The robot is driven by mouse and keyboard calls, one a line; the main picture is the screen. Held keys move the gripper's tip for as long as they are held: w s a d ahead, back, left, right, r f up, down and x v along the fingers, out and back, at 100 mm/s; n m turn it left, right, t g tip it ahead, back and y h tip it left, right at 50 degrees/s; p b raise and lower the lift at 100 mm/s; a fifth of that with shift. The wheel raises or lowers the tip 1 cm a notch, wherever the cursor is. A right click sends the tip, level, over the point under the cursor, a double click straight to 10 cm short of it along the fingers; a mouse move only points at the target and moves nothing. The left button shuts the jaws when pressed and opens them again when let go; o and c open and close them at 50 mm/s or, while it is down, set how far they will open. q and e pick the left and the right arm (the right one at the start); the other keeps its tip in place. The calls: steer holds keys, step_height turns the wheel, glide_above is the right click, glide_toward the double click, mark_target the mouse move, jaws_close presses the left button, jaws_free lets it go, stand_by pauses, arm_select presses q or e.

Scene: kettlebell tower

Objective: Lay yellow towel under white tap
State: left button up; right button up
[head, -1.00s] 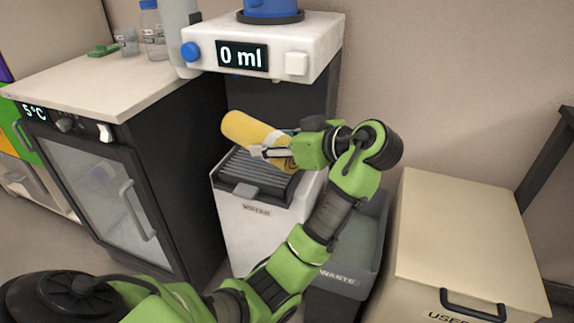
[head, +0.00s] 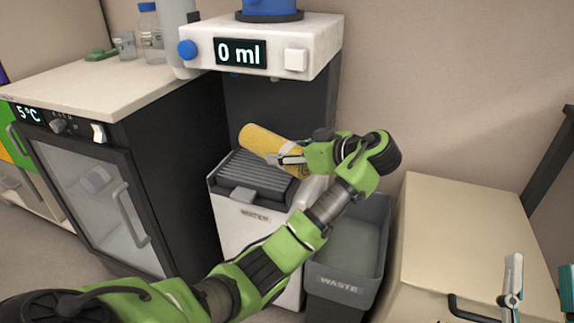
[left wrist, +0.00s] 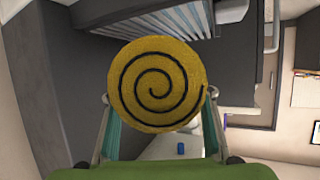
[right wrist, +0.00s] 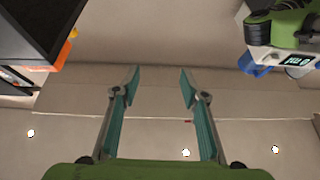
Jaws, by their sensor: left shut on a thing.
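The yellow towel (head: 262,143) is rolled up, and its spiral end (left wrist: 155,85) fills the middle of the left wrist view. My left gripper (head: 292,159) is shut on the roll and holds it at the back right of the dark ribbed drip tray (head: 250,176). I cannot tell whether the roll touches the tray. The white dispenser head (head: 260,38) with a "0 ml" display is above the tray; its spout is hardly visible. My right gripper (head: 512,290) is at the lower right; in the right wrist view its fingers (right wrist: 160,85) are apart and empty.
A grey waste bin (head: 345,255) stands right of the dispenser base, and a beige box (head: 465,235) with a dark handle is further right. A glass-door fridge (head: 90,190) is on the left, with bottles (head: 152,35) on its top.

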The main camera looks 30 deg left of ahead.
arm_select(q)
step_height(320, 180, down, 3)
steer(key=shift+w+f+b, duration=0.15)
steer(key=shift+b, duration=0.4)
arm_select(e)
steer(key=s+r+t+y, duration=0.1)
steer(key=s+r+t, duration=0.2)
steer(key=r, duration=0.2)
steer(key=shift+s+d, duration=0.2)
steer(key=shift+s, duration=0.2)
arm_select(q)
steer(key=shift+f, duration=0.1)
steer(key=o, duration=1.5)
steer(key=shift+c, duration=0.2)
